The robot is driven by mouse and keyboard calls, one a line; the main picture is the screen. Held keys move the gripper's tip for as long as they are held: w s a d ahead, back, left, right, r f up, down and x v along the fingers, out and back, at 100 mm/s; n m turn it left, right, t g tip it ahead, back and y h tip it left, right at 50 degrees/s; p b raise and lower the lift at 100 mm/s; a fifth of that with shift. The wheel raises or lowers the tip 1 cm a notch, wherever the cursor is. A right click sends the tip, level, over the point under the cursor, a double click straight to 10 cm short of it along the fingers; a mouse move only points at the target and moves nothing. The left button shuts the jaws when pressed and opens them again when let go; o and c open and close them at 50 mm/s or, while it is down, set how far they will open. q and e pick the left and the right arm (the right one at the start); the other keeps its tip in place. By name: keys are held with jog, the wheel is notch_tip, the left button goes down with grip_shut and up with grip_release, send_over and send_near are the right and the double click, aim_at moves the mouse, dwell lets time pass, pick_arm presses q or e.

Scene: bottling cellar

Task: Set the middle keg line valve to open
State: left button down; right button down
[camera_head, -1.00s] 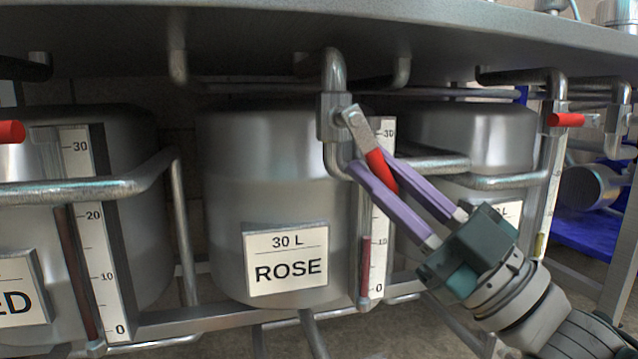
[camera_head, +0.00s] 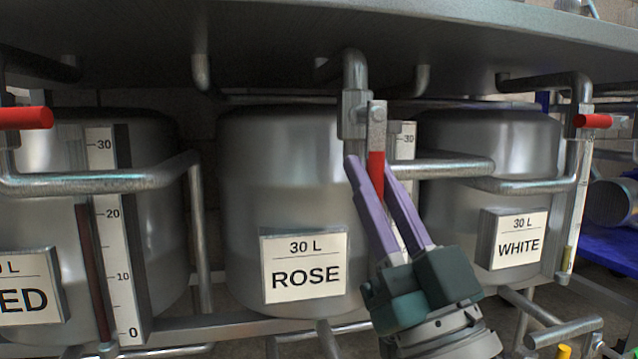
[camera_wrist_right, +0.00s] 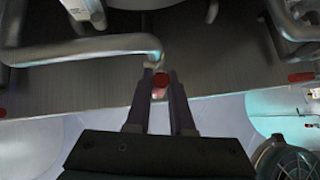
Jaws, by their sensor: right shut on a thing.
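The middle keg (camera_head: 270,190) carries a "30 L ROSE" label. Its line valve (camera_head: 355,112) sits on the pipe at the keg's upper right. The valve's handle, a metal lever with a red grip (camera_head: 376,176), now points almost straight down, in line with the vertical pipe. My right gripper (camera_head: 370,165) reaches up from below with its purple fingers shut on the red grip. In the right wrist view, the red grip's end (camera_wrist_right: 161,80) shows between the two dark fingers. My left gripper is not in view.
The left keg's red valve handle (camera_head: 25,118) and the right keg's red valve handle (camera_head: 594,121) both lie sideways. A horizontal pipe (camera_head: 450,167) runs close to the right of the fingers. The steel counter (camera_head: 300,45) overhangs above.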

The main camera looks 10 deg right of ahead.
dwell(0.3)
jog(key=c, duration=0.8)
grip_release()
jog(key=p+v, duration=0.1)
jog(key=v, duration=0.9)
jog(key=shift+w, duration=0.1)
